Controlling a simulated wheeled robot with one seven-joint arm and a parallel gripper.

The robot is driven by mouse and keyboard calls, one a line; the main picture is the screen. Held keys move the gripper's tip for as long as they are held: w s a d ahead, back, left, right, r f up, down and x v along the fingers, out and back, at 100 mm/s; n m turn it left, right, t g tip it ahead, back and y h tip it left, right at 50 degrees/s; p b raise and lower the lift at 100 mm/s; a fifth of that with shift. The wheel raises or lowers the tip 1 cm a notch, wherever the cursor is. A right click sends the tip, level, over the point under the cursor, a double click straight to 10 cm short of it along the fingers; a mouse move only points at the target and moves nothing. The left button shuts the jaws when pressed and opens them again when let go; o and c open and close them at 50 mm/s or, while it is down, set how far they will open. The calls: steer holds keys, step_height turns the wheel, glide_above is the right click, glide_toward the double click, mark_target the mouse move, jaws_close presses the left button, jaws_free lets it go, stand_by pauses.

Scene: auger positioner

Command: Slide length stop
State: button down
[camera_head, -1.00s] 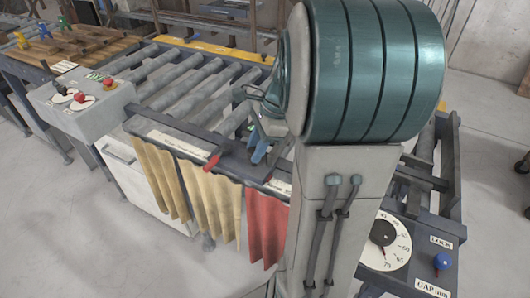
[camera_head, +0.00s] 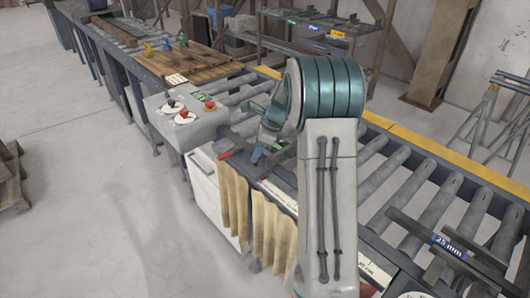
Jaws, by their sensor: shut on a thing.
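The length stop, a dark slide with a red-tipped lever (camera_head: 225,155) and a blue part (camera_head: 257,155), sits on the front edge rail of the roller conveyor, just right of the grey control box. My gripper (camera_head: 264,148) is shut on it near the blue part. My own arm hides part of the fingers, so the exact contact is not clear. A pale scale strip (camera_head: 278,193) runs along the front rail to the right of the stop.
The grey control box (camera_head: 187,122) with knobs and a red button stands close left of the stop. Tan curtain strips (camera_head: 272,232) hang below the rail. A blue 25 mm label (camera_head: 450,245) is on a dark bar across the rollers at the right.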

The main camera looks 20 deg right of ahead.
steer(key=shift+w, duration=0.35)
steer(key=c, duration=1.1)
jaws_free()
steer(key=shift+o, duration=0.2)
steer(key=b+v, duration=0.1)
steer(key=v, duration=1.2)
steer(key=shift+r+b, duration=0.35)
steer(key=shift+r, duration=0.1)
steer(key=shift+s, duration=0.1)
